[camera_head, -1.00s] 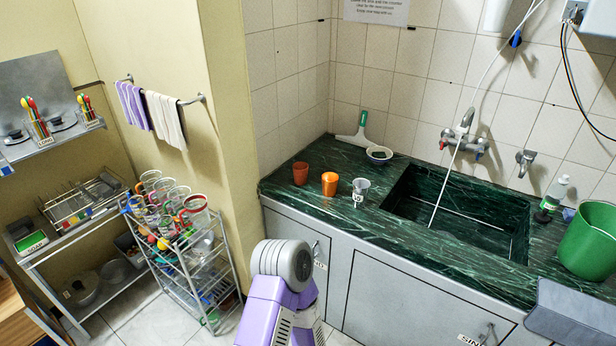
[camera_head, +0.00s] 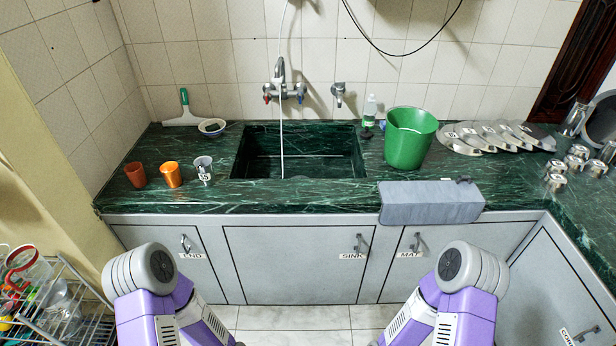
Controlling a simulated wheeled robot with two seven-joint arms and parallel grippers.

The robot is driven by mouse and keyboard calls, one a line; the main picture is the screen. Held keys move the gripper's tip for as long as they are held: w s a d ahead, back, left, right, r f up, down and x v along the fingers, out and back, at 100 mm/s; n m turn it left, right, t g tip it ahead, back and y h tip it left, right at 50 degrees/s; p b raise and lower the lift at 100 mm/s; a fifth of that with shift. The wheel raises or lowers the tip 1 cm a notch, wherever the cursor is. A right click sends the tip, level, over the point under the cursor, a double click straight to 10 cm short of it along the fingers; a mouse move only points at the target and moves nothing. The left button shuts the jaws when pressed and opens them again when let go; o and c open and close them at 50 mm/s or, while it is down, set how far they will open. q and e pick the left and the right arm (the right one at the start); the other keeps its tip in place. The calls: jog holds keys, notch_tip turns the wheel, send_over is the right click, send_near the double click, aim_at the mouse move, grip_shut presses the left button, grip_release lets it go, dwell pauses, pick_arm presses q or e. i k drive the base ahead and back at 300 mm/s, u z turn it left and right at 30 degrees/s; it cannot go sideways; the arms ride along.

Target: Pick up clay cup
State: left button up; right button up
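A reddish-brown clay cup (camera_head: 136,175) stands upright on the green marble counter (camera_head: 290,196), near its left end. An orange cup (camera_head: 171,175) with a shiny look stands just right of it. A clear or silvery cup (camera_head: 203,170) with a small label stands right of the orange one. The cups stand apart in a row near the front edge. Only purple and grey links of my two arms show at the bottom of the view. Neither gripper is in the frame, and nothing covers the clay cup.
The sink (camera_head: 298,155) is right of the cups. A green bucket (camera_head: 409,138), a bottle (camera_head: 369,112), metal plates (camera_head: 470,138) and steel cups (camera_head: 576,158) stand farther right. A grey mat (camera_head: 430,202) overhangs the front edge. A wire rack (camera_head: 60,305) stands at lower left.

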aim_at(135, 172)
jog(key=z, duration=0.4)
jog(key=k, duration=0.3)
jog(key=u, duration=1.65)
jog(key=i, duration=0.8)
jog(key=u, duration=0.1)
